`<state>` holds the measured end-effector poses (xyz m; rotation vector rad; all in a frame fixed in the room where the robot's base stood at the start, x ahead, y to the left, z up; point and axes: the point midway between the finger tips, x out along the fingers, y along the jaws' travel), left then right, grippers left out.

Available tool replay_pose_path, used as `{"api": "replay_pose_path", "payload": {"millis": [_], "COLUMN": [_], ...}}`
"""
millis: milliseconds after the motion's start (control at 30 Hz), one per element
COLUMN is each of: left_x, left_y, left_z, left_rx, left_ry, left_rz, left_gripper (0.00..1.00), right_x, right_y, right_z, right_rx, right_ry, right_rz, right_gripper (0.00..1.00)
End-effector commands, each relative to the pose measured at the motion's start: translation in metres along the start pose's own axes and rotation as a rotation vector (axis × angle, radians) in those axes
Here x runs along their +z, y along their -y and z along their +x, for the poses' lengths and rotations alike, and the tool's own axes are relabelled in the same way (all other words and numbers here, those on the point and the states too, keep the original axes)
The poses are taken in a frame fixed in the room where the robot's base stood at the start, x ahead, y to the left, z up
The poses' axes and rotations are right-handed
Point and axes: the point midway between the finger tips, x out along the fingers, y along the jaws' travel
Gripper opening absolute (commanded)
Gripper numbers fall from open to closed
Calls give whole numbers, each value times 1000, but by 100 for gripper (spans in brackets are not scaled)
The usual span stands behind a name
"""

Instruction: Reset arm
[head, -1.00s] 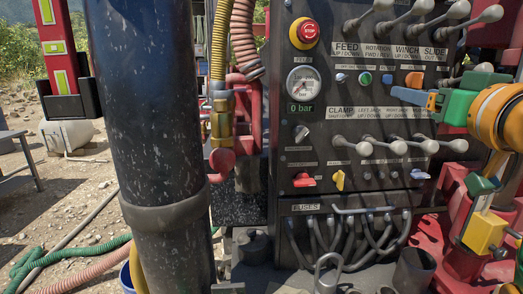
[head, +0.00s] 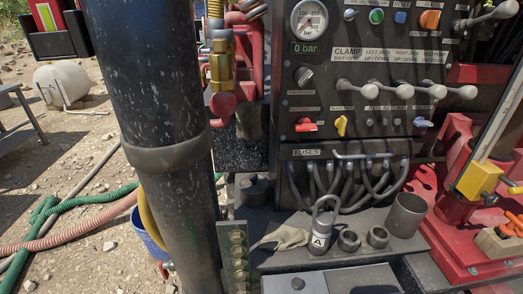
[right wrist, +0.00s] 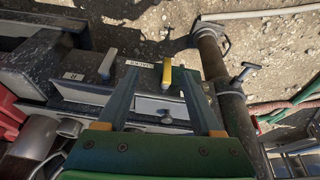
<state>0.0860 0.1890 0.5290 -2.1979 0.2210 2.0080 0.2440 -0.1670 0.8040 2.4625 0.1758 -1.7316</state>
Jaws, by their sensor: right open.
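My right gripper (right wrist: 160,78) shows in the right wrist view, with a green palm at the bottom and two blue-grey fingers spread apart. It is open, with nothing held between the fingers. Beyond the fingers lies grey machine housing with a small yellow lever (right wrist: 167,73) and a grey handle (right wrist: 107,64). I cannot tell whether the fingers touch anything. My right gripper is out of the head view. My left gripper shows in neither view.
A black control panel (head: 370,105) with levers and a gauge (head: 310,19) stands ahead. A thick dark pipe (head: 150,90) rises left of it. Hoses (head: 95,204) lie on gravel.

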Motion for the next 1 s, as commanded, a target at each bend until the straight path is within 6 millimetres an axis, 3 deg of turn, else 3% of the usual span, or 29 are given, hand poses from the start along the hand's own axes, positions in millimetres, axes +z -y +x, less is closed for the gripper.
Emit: {"api": "replay_pose_path", "payload": {"millis": [33, 167, 367, 467, 600, 700, 800, 1000], "left_x": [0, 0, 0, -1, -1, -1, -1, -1], "left_y": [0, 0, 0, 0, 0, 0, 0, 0], "left_z": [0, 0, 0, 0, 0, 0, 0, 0], "left_rx": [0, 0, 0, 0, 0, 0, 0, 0], "left_ry": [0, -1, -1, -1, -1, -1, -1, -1], "left_rz": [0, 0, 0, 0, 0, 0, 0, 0], "left_gripper": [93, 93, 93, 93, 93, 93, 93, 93], "right_x": [21, 26, 57, 84, 146, 194, 226, 243], "right_y": [3, 4, 9, 11, 14, 16, 15, 15], "right_z": [-2, 43, 108, 142, 187, 202, 206, 205], "right_rx": [-3, -5, -14, -18, -24, -27, -29, -30], "right_ry": [47, 65, 111, 139, 192, 224, 242, 250], "right_rz": [6, -1, -8, -13, -24, -33, -38, -42], "right_gripper": [67, 67, 67, 67, 67, 67, 67, 67]}}
